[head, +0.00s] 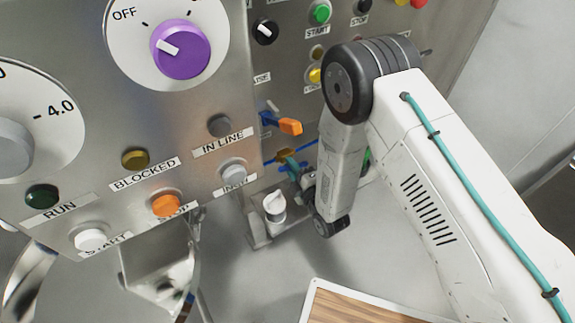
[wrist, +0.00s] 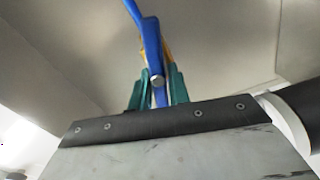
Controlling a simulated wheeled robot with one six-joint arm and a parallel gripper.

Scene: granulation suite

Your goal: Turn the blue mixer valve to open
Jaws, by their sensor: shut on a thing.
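The blue valve handle (wrist: 148,38) rises through the middle of the wrist view, with a bolt head low on it. My gripper's green fingers (wrist: 158,88) stand on either side of its lower part and are shut on it. A yellow-orange piece shows behind the handle. In the head view, blue parts of the handle (head: 305,149) show beside my wrist, low on the steel panel. My gripper (head: 291,165) is partly hidden there by my arm. I cannot read the handle's position against any open mark.
An orange-tipped blue lever (head: 290,126) juts out just above. A white-capped fitting (head: 274,205) on a metal bracket stands below left. Buttons such as the orange stop button (head: 166,205) and a purple dial (head: 180,49) cover the panel. A wooden board (head: 350,305) lies at the bottom.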

